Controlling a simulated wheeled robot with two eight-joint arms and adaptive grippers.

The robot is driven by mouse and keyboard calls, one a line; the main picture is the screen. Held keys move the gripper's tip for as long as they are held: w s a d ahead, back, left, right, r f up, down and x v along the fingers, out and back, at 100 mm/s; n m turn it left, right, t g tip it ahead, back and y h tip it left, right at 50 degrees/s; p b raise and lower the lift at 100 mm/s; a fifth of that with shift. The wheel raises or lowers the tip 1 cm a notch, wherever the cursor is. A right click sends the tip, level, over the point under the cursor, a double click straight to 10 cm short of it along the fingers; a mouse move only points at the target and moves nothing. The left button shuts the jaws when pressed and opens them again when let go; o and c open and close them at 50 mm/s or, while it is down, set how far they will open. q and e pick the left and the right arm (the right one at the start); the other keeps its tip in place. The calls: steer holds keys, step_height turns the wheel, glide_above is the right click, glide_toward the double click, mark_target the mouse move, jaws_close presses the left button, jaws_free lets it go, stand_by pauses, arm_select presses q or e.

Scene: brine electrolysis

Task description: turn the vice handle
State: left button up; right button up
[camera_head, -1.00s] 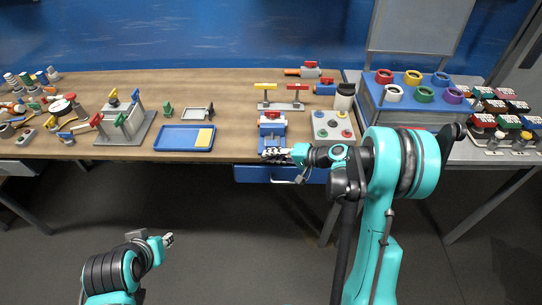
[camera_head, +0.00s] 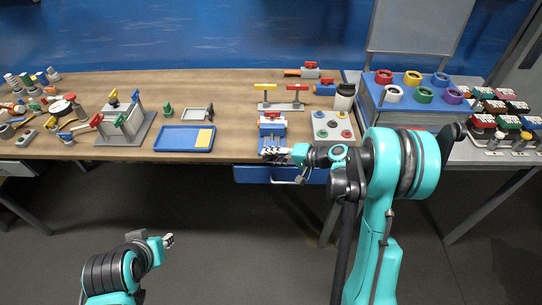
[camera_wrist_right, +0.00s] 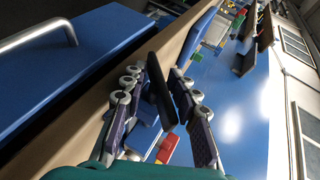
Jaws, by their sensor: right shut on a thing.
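The blue vice (camera_head: 272,128) with a red part on top stands at the front edge of the wooden table. Its blue body (camera_wrist_right: 146,132) and red part (camera_wrist_right: 167,149) also show in the right wrist view, between and behind my fingers. My right gripper (camera_head: 271,153) is at the vice's front side, shut on the vice handle, which the fingers mostly hide.
A blue drawer (camera_head: 252,174) sits under the table edge below my right gripper. A grey plate with coloured knobs (camera_head: 333,127) is right of the vice. A blue tray (camera_head: 184,138) is to the left. A stand with valves (camera_head: 282,105) is behind.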

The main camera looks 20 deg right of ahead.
steer(key=shift+r, duration=0.15)
steer(key=shift+s+d+r+p, duration=0.3)
steer(key=shift+d+r+p, duration=0.05)
steer(key=shift+d+r, duration=0.05)
steer(key=s+d+r+p, duration=0.3)
steer(key=s+d+r, duration=0.1)
steer(key=shift+s+r, duration=0.15)
steer(key=shift+r, duration=0.25)
stand_by(0.3)
stand_by(0.4)
